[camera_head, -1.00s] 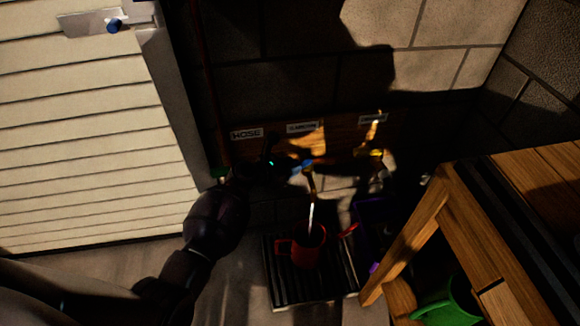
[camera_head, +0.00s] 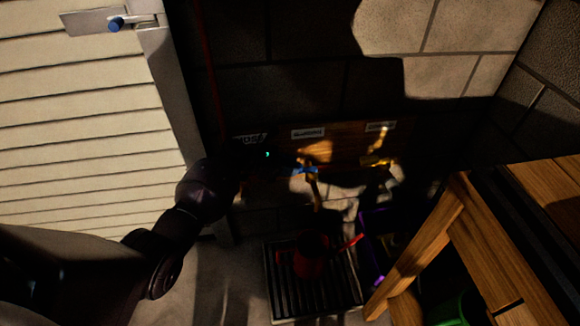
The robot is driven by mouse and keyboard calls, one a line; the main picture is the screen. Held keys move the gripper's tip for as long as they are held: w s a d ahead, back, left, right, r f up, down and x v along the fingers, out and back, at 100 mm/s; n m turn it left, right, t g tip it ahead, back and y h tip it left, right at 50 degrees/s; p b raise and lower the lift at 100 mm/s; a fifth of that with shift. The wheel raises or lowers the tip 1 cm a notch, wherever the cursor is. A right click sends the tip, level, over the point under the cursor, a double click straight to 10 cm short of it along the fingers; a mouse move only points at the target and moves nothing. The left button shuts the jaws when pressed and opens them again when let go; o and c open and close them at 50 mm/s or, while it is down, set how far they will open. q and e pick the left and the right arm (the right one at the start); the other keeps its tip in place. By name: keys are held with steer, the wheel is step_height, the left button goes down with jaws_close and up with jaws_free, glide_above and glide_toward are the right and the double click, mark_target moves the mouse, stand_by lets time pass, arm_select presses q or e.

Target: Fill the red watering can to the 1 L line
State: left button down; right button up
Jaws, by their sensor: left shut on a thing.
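The red watering can (camera_head: 311,262) stands upright on a dark slatted grate (camera_head: 337,297), its spout pointing right. A brass tap (camera_head: 317,190) with a blue handle (camera_head: 306,170) is above it on the wall board. No water stream shows between the tap and the can. My left gripper (camera_head: 292,167) reaches in from the left and is shut on the blue handle; its fingers are dark and hard to make out. The water level and the 1 L line cannot be seen. My right gripper is not in view.
A pale slatted door (camera_head: 85,140) is at left.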

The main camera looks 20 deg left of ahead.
arm_select(q)
steer(key=c, duration=0.9)
jaws_free()
steer(key=shift+p+v, duration=1.7)
steer(key=shift+v, duration=3.7)
